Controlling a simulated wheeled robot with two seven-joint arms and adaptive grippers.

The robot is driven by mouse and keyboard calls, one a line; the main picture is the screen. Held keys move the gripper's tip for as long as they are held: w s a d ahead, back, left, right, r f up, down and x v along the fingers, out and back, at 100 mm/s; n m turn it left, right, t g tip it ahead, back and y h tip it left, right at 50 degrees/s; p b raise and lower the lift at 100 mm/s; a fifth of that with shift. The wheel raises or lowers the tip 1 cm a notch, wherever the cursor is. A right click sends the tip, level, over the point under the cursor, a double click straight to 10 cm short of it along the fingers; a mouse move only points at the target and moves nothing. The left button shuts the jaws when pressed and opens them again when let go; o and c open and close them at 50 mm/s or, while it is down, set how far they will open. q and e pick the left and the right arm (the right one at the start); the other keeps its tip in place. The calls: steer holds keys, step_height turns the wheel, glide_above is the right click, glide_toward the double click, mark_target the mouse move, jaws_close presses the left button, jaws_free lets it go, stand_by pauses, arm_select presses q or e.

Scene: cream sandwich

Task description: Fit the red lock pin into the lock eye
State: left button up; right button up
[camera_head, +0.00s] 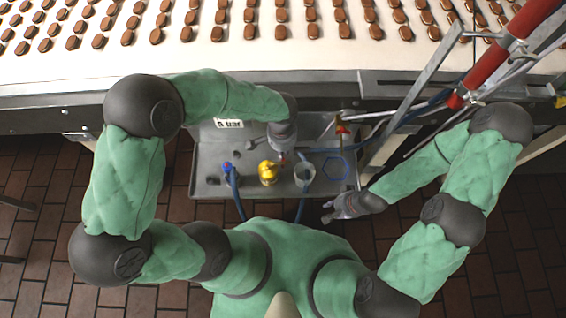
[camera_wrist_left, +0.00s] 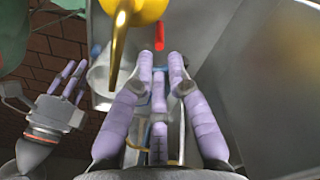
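A small red piece that looks like the lock pin (camera_wrist_left: 159,36) shows in the left wrist view, just beyond my left fingertips and against the grey tray. My left gripper (camera_wrist_left: 160,62) has its fingers apart, with a gap between the tips. In the head view my left gripper (camera_head: 281,156) hangs over the tray, behind the yellow oil can. My right gripper (camera_head: 338,208) is at the tray's front right, fingers spread and empty; it also shows in the left wrist view (camera_wrist_left: 67,82). I cannot make out the lock eye; a small red part (camera_head: 343,130) sits at the machine's right.
The grey tray (camera_head: 208,158) holds the yellow oil can (camera_head: 267,173), a clear cup (camera_head: 305,172), a blue ring (camera_head: 336,167) and a blue-topped item (camera_head: 227,166). The conveyor (camera_head: 290,52) with sandwiches lies behind. A red-sleeved bar (camera_head: 497,58) slants at right.

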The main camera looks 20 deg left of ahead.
arm_select(q)
step_height(320, 180, down, 5)
steer(key=shift+d+r+b, duration=0.1)
steer(key=shift+b, duration=1.1)
jaws_close()
